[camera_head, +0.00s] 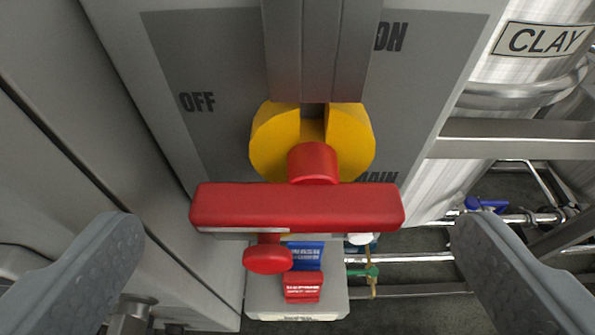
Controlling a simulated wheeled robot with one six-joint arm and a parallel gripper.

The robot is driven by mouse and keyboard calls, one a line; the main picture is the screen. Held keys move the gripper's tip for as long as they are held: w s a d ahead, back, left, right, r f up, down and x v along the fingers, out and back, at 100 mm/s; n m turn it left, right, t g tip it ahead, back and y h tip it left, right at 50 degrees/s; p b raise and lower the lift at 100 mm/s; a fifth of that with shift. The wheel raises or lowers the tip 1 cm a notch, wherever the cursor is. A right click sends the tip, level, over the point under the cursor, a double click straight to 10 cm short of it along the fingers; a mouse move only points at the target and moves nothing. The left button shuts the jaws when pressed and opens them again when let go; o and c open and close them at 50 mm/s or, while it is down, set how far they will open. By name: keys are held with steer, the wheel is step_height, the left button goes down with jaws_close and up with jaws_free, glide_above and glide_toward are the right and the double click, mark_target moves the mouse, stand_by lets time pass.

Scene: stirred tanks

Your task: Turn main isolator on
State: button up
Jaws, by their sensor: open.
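The main isolator has a yellow round base (262,140) on a grey panel, with a red bar handle (300,205) in front of it. The bar lies across the picture, nearly level. The panel has "OFF" at its left and "ON" at its upper right; "MAIN" is partly hidden at lower right. My gripper (295,228) is open, with one finger at lower left and one at lower right. The handle lies between them, apart from both. I cannot tell the depth gap. A grey upright bar covers the top of the yellow base.
A red knob (268,259) shows just under the bar. Below is a pale grey box (298,305) with blue and red labels. At right are a metal tank labelled "CLAY" (543,39), metal rails (515,137) and pipes. A grey cabinet face fills the left.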

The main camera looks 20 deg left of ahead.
steer(key=shift+x, duration=0.8)
steer(key=c, duration=1)
